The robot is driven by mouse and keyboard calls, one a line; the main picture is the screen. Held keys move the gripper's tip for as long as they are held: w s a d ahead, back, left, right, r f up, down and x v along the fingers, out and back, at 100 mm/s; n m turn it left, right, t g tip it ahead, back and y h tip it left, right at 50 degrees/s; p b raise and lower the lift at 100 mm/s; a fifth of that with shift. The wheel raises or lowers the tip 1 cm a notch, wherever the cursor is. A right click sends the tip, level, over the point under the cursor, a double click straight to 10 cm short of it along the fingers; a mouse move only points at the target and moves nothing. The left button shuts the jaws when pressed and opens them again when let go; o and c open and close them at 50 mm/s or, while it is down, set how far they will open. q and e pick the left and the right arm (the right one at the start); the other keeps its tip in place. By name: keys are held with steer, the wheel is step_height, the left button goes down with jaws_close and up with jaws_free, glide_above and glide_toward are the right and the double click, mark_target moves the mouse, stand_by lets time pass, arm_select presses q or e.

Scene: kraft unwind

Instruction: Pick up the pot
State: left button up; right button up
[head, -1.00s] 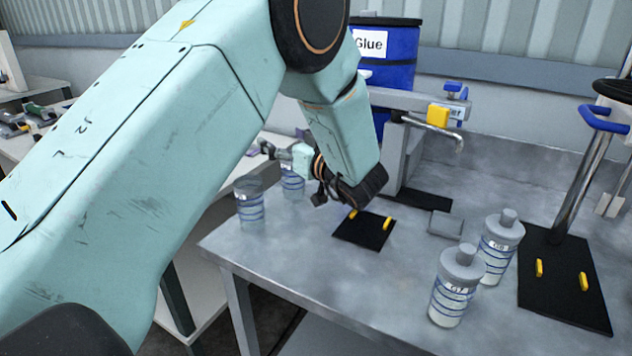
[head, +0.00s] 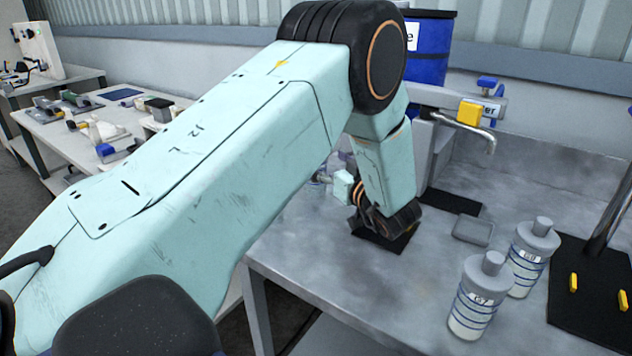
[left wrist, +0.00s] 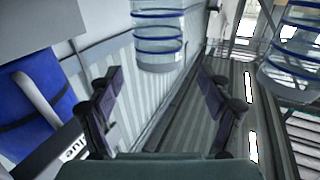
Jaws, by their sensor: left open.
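Two clear jars with blue rings show in the left wrist view: one (left wrist: 158,38) at top centre, ahead of the fingers and in line with the gap, the other (left wrist: 296,50) at the right edge. I cannot tell which is the pot. My left gripper (left wrist: 160,88) is open, its dark fingers apart with nothing between them. In the head view my left arm covers most of this gripper and those jars. Two capped, blue-ringed bottles, one nearer (head: 474,305) and one behind it (head: 531,262), stand upright on the bench (head: 400,310). My right gripper is out of view.
A black mat (head: 385,242) lies under my left wrist. A clamp-like stand with a yellow block (head: 469,112) and a blue drum (head: 430,60) are behind. A larger black mat (head: 590,310) is right. Side tables with tools (head: 75,110) are left.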

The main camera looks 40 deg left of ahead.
mark_target(321, 156)
arm_select(q)
steer(key=x, duration=0.5)
steer(key=shift+w+a, duration=0.15)
steer(key=shift+a, duration=0.35)
steer(key=shift+d+r, duration=0.1)
steer(key=shift+d, duration=0.1)
steer(key=shift+c, duration=1.1)
steer(key=shift+a, duration=0.1)
steer(key=c, duration=0.4)
jaws_close()
